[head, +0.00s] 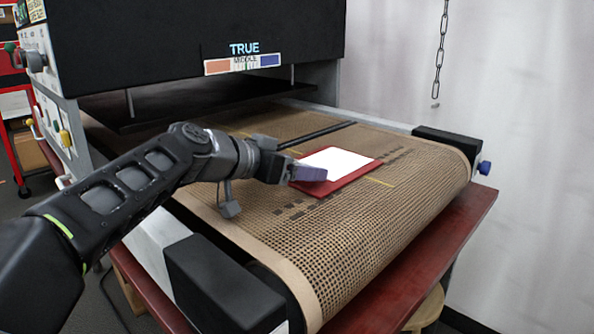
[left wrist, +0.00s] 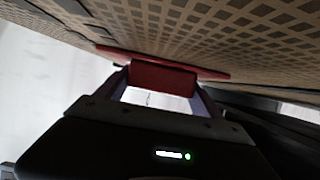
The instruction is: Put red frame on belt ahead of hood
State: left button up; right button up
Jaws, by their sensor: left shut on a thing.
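The red frame (head: 352,178) has a white inner panel and lies flat on or just above the brown mesh belt (head: 390,214), in front of the dark hood (head: 190,45). My left gripper (head: 305,174) is shut on the frame's near left edge. In the left wrist view the frame's red edge (left wrist: 162,76) sits between the fingers of the left gripper (left wrist: 160,92), with the mesh belt (left wrist: 220,30) close by. I cannot tell whether the frame's whole underside touches the belt. My right gripper is in neither view.
A dark bar (head: 318,135) lies across the belt between the frame and the hood. A black end block (head: 222,285) stands at the near left corner and another (head: 447,143) at the right. The belt's front part is clear. A chain (head: 440,50) hangs at the back right.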

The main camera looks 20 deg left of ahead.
pick_arm(q)
jog(key=shift+r, duration=0.1)
jog(key=o, duration=1.5)
jog(key=shift+c, duration=0.2)
jog(key=p+v, duration=0.1)
jog(key=v, duration=1.1)
jog(key=shift+s, duration=0.1)
